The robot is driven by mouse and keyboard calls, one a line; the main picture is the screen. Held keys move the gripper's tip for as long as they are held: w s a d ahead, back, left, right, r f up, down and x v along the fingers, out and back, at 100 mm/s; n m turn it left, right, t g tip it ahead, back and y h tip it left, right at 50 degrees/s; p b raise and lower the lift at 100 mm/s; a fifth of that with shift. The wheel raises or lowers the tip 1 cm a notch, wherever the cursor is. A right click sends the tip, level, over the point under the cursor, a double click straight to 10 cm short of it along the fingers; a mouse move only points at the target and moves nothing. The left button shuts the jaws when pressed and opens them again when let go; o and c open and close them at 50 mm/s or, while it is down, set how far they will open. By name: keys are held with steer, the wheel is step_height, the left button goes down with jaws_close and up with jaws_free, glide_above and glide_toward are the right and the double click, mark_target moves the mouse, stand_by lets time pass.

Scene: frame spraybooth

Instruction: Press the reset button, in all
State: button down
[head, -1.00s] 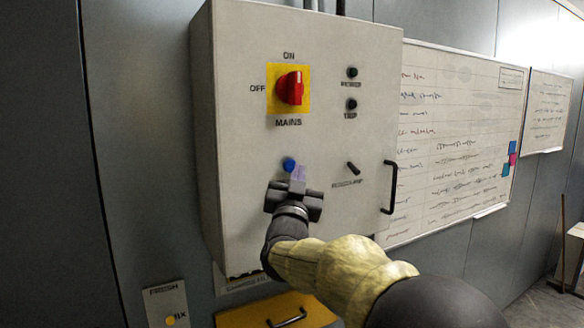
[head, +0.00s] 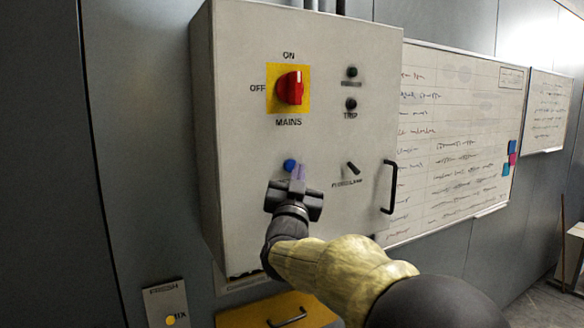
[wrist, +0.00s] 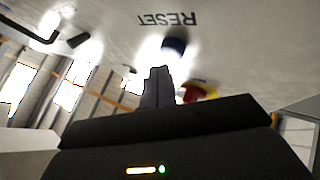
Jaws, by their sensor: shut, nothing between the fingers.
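The reset button (head: 289,165) is a small round blue knob on the lower left of the grey cabinet door (head: 330,130). It also shows in the wrist view (wrist: 173,47), beside the upside-down word RESET. My gripper (head: 299,172) is shut with nothing in it. Its fingertips are in front of the door, just right of the button in the head view. In the wrist view the fingertips (wrist: 158,72) are just below and left of the button. Whether they touch the door or the button cannot be told.
Above sits a red mains switch (head: 290,88) on a yellow plate. Two dark indicator lamps (head: 352,88) and a small black selector (head: 353,168) are to the right. A black door handle (head: 390,187) sticks out at the right edge. A whiteboard (head: 450,130) hangs beyond.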

steer(key=shift+w+a, duration=0.1)
steer(key=shift+w, duration=0.05)
stand_by(0.5)
steer(key=shift+w+a, duration=0.2)
steer(key=shift+w+a, duration=0.25)
steer(key=shift+w, duration=0.15)
stand_by(1.0)
stand_by(0.3)
steer(key=shift+s+d+b, duration=0.5)
steer(key=shift+s+b, duration=0.25)
steer(key=shift+b, duration=0.1)
steer(key=s+d+b, duration=0.1)
steer(key=s, duration=0.1)
steer(key=s+d+b, duration=0.2)
steer(key=shift+s+b, duration=0.1)
steer(key=shift+b, duration=0.2)
